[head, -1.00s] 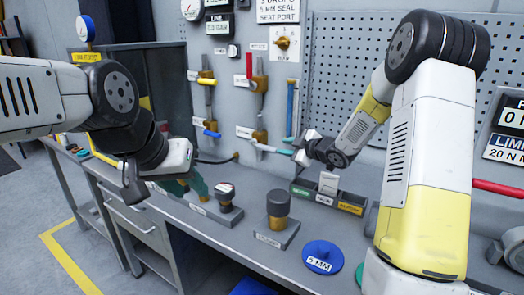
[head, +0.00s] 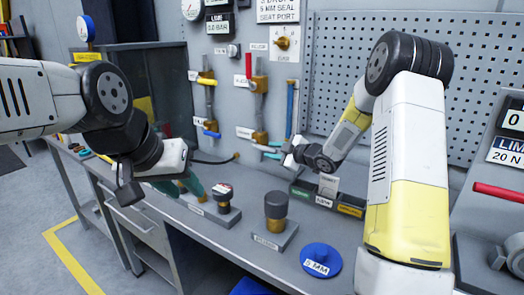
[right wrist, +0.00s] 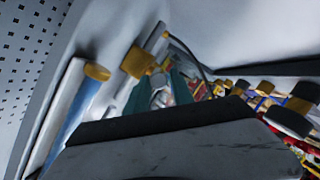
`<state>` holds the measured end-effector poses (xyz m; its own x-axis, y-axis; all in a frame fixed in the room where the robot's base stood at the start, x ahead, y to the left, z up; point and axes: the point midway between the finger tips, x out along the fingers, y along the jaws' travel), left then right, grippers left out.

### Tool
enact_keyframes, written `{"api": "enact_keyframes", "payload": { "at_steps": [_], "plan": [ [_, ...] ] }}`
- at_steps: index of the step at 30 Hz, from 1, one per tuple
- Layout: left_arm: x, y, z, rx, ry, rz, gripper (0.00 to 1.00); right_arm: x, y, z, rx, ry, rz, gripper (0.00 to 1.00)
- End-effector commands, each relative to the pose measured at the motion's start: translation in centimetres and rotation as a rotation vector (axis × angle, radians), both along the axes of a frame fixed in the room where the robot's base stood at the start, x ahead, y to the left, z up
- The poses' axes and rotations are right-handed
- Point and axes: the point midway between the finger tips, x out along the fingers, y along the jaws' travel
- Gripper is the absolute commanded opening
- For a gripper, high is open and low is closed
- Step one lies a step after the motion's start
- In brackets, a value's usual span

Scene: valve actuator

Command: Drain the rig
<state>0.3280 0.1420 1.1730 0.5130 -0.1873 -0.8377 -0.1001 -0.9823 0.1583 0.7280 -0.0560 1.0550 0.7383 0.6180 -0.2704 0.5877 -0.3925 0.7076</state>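The rig on the wall panel has two vertical pipes. The left pipe has an upper brass valve (head: 207,76) and a blue-handled valve (head: 211,125) below. The right pipe has a red-handled valve (head: 257,82) and a lower brass valve (head: 260,137).
The bench (head: 235,250) bears a dark-topped brass part (head: 276,208), a smaller black part (head: 222,195), a blue 5 MM disc (head: 321,259) and a labelled tray (head: 325,200). A pegboard (head: 440,60) stands behind my right arm. A gauge (head: 86,28) stands at left.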

Motion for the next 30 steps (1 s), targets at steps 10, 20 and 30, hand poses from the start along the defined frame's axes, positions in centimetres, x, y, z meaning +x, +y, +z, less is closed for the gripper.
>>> {"api": "enact_keyframes", "payload": {
  "at_steps": [10, 20, 30],
  "plan": [
    [0.0, 0.0, 0.0, 0.0, 0.0, 0.0, 0.36, 3.6, 3.1, -1.4, 0.0, 0.0, 0.001, 0.28],
    [0.0, 0.0, 0.0, 0.0, 0.0, 0.0, 0.36, 4.1, 3.4, -1.5, 0.001, 0.001, 0.0, 0.28],
    [0.0, 0.0, 0.0, 0.0, 0.0, 0.0, 0.36, 4.1, 3.4, -1.5, 0.001, 0.001, 0.0, 0.0]
  ]
}}
